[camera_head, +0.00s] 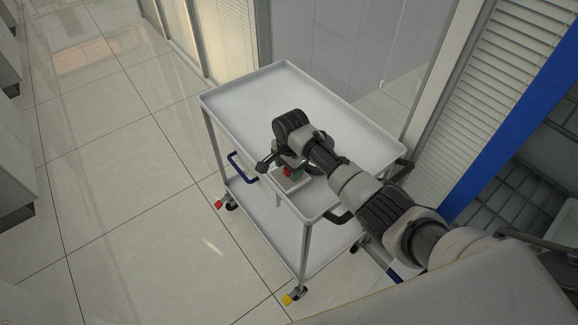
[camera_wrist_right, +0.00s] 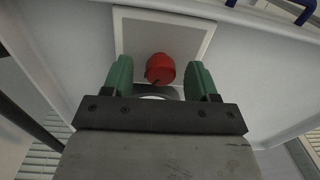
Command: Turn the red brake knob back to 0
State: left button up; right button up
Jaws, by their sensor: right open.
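The red brake knob (camera_wrist_right: 160,68) sits on a white framed square panel (camera_wrist_right: 133,33), in the upper middle of the right wrist view. In the head view a small red patch of it (camera_head: 287,171) shows beside the panel (camera_head: 293,184) on the cart's near side. My right gripper (camera_wrist_right: 160,75) is open, with its green fingers to the left and right of the knob. Gaps show between fingers and knob; I cannot tell its exact depth. No scale or 0 mark is readable. My left gripper is in neither view.
Glass and slatted walls stand close behind and right. Tiled floor at left is clear.

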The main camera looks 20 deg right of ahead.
jog(key=c, duration=0.9)
jog(key=shift+c, duration=0.2)
jog(key=shift+r+n+p, duration=0.15)
jog(key=shift+n+p, duration=0.9)
jog(key=shift+n, duration=0.25)
jog(key=n+p, duration=0.1)
jog(key=n, duration=0.1)
jog(key=shift+n, duration=0.3)
jog(key=n+p, duration=0.1)
jog(key=n, duration=0.2)
jog(key=shift+w, duration=0.1)
jog(key=shift+n+p, duration=0.3)
jog(key=shift+n, duration=1.5)
